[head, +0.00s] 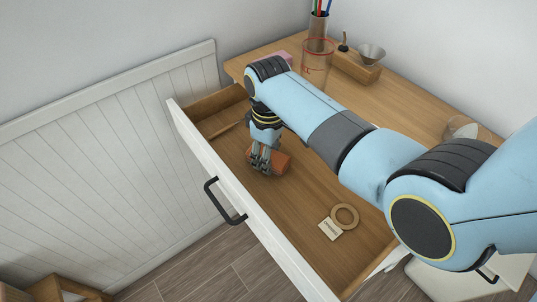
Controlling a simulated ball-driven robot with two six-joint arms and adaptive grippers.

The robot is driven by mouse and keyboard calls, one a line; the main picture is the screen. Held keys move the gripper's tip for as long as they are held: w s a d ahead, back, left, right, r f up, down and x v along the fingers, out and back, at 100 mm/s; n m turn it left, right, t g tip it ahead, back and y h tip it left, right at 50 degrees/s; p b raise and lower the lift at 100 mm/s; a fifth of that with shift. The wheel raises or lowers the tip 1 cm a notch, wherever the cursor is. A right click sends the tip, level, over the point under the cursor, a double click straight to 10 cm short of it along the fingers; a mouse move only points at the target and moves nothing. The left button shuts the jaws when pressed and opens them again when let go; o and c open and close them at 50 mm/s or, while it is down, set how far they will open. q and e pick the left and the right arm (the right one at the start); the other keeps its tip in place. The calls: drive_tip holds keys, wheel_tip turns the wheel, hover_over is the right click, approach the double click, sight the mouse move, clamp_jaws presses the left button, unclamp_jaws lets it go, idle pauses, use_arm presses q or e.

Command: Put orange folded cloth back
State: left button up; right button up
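The orange folded cloth (280,161) lies inside the open drawer (287,205), towards its far left part. My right gripper (261,163) points down into the drawer at the cloth's left end, with its fingers over or around that end. Whether the fingers close on the cloth cannot be told, as the gripper hides that end. My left gripper is not in view.
A tape ring (345,216) and a small white card (330,229) lie in the drawer's near right part. The wooden top (389,97) above holds a clear beaker (316,64), a pen cup (319,29), a block with a metal funnel (370,54), a pink item (277,59) and a glass (459,129). A black handle (225,203) juts from the drawer front.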

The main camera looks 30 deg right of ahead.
drive_tip(key=o, duration=1.2)
drive_tip(key=shift+f, duration=0.1)
wheel_tip(320, 180, up, 12)
drive_tip(key=shift+r+p, duration=0.2)
drive_tip(key=shift+p, duration=0.55)
